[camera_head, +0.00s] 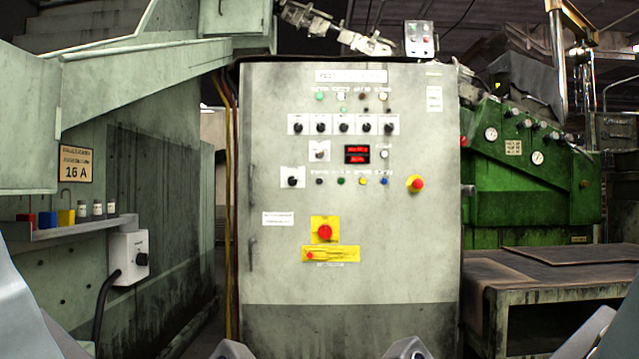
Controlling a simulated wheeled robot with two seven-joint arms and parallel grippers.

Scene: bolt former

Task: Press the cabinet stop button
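The grey cabinet (285,85) stands upright in the middle, straight ahead. Nothing touches these controls. Only grey parts of my arms show at the bottom edge, left and right, well below and in front of the controls. Their fingertips cannot be made out, so the opening of either gripper is unclear.
Several black knobs, small coloured buttons and a red display (357,154) share the panel. A green machine with gauges (530,190) and a low table (550,275) stand at right. A shelf (80,229) and a grey switch box (130,258) are at left.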

